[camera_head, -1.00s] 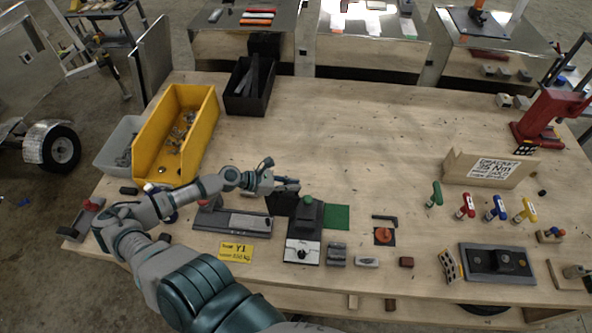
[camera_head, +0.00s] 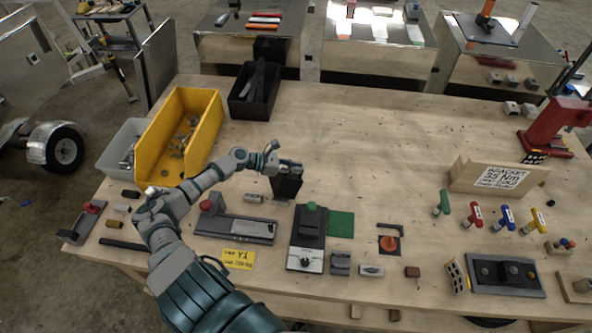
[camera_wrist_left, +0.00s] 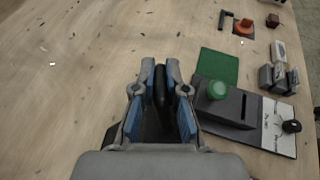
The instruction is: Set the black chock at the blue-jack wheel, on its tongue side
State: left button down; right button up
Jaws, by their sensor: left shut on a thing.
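My left gripper (camera_head: 290,167) is shut on a black block, seemingly the black chock (camera_head: 287,187), above the wooden bench behind the green-knobbed fixture. In the left wrist view the black chock (camera_wrist_left: 161,90) stands edge-on between the blue-padded fingers; its lower part is hard to make out. A trailer wheel (camera_head: 63,149) under a silver fender is on the floor at far left, away from the gripper. No blue jack is clearly visible, so I cannot tell whether this is the blue-jack wheel. My right gripper is not in view.
The bench (camera_head: 350,140) is clear at its middle and back. A yellow bin (camera_head: 207,125) and black tray (camera_head: 240,105) stand at back left. The green-knobbed fixture (camera_head: 307,240) and grey clamp fixture (camera_head: 235,227) are close by. A red press (camera_head: 555,125) is at right.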

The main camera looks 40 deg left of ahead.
aim_at(278, 177)
pick_arm(q)
jog(key=shift+a+f, duration=0.2)
jog(key=shift+f, duration=0.25)
jog(key=shift+a+f, duration=0.2)
jog(key=shift+f, duration=0.25)
jog(key=shift+s+d, duration=0.15)
jog(key=shift+d, duration=0.05)
jog(key=c, duration=1.2)
grip_release()
jog(key=shift+d, duration=0.35)
jog(key=shift+r, duration=0.1)
jog(key=v, duration=0.7)
jog(key=shift+a, duration=0.25)
jog(key=v, duration=0.4)
jog(key=shift+s+a+r, duration=0.2)
jog(key=shift+a+r, duration=0.05)
jog(key=shift+a, duration=0.05)
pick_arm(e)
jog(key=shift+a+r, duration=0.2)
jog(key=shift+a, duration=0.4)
